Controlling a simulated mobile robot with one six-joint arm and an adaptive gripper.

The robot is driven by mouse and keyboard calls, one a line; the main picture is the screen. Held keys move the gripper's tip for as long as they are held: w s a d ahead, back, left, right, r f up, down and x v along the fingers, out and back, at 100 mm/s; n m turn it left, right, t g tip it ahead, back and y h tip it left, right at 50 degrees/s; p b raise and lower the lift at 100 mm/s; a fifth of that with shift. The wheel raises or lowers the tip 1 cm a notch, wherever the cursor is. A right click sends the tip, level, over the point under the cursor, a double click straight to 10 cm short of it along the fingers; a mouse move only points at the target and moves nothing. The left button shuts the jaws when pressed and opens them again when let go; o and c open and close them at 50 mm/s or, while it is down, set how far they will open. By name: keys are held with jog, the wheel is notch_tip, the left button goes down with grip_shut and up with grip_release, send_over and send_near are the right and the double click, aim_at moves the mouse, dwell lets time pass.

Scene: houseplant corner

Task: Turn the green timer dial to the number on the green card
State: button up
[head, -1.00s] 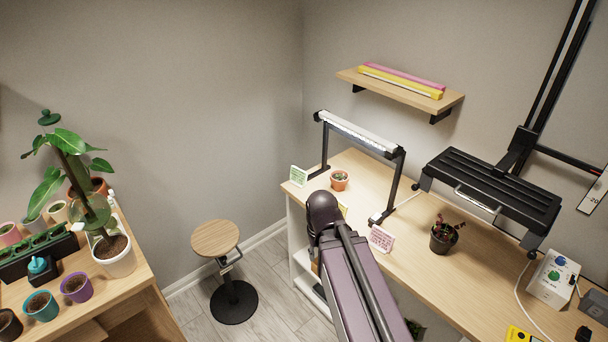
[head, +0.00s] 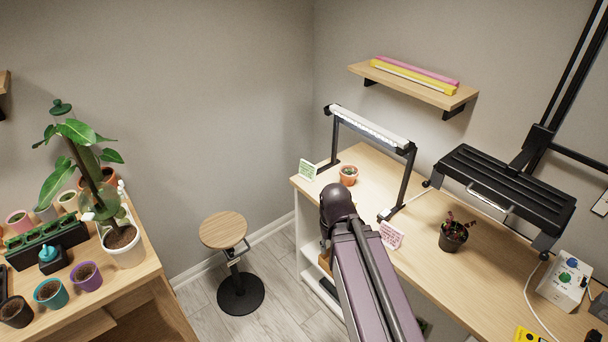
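The white timer box (head: 558,290) stands at the right end of the long bench. Its face carries a blue dial (head: 571,263) and, below it, a green dial (head: 564,278). The dial numbers are too small to read. The green card (head: 307,170) is a small card with green print at the bench's far left corner; its number is not legible. My arm reaches up from the bottom middle, in front of the bench. Its dark joint is near the pink card. My gripper is out of sight, so its state does not show.
A lamp frame (head: 368,126), a pink card (head: 391,235), a small cactus pot (head: 348,176), a dark pot (head: 453,237) and a black slatted rack (head: 495,185) occupy the bench. A stool (head: 224,230) stands on open floor. A plant table (head: 139,285) is at left.

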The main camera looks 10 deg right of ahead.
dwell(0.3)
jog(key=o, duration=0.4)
